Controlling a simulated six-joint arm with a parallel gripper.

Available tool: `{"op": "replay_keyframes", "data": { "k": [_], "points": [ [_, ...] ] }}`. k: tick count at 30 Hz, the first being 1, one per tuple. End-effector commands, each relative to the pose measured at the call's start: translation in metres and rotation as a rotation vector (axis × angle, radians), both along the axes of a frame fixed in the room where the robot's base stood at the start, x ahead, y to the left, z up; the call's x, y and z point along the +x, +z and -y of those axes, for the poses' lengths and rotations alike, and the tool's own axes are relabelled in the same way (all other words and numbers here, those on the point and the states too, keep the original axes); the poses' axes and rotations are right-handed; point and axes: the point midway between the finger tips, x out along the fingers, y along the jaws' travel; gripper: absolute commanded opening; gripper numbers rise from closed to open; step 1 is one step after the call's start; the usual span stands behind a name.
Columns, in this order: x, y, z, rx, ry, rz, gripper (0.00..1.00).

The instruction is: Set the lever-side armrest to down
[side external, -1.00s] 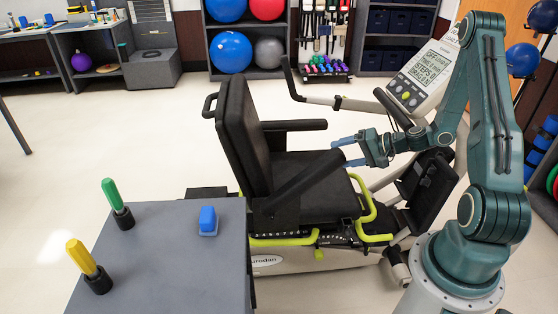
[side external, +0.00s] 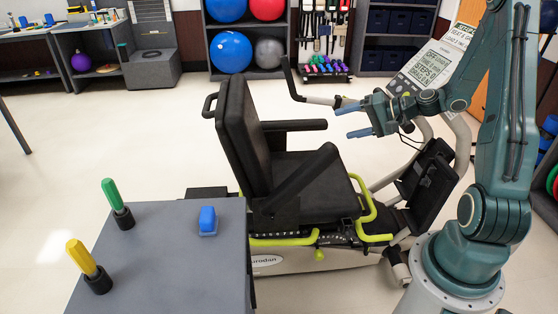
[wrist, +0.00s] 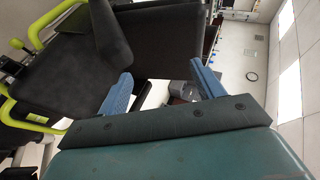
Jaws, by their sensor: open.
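The near armrest (side external: 300,181) is a black bar on the near side of the stepper's seat (side external: 325,198), beside the yellow-green levers (side external: 368,208). It slants upward from the seat base, its free end raised above the cushion. The far armrest (side external: 293,125) lies about level. My gripper (side external: 343,123) has blue fingers spread apart and empty. It is above and to the right of the near armrest's free end, apart from it. In the wrist view, my open fingers (wrist: 162,68) point toward the dark seat parts; a dark bar (wrist: 110,35) there may be the near armrest.
The black backrest (side external: 243,135) stands left of the seat. The console (side external: 430,68) and a handle arm (side external: 318,100) are close to my gripper. A grey table (side external: 165,255) with green and yellow handles and a blue block stands at front left. Floor between is open.

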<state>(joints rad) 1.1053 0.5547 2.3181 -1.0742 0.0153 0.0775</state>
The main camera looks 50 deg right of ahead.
Motion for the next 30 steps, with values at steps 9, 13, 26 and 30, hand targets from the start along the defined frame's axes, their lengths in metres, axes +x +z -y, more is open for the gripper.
{"op": "replay_keyframes", "data": {
  "k": [9,13,26,30],
  "points": [
    [0.0,0.006,0.0,0.0,-0.001,0.0,0.67],
    [0.0,0.005,0.0,0.0,-0.001,0.0,0.65],
    [0.0,0.035,0.001,-0.006,0.0,0.002,0.0],
    [0.0,0.053,0.0,-0.006,0.0,0.002,0.0]
  ]
}}
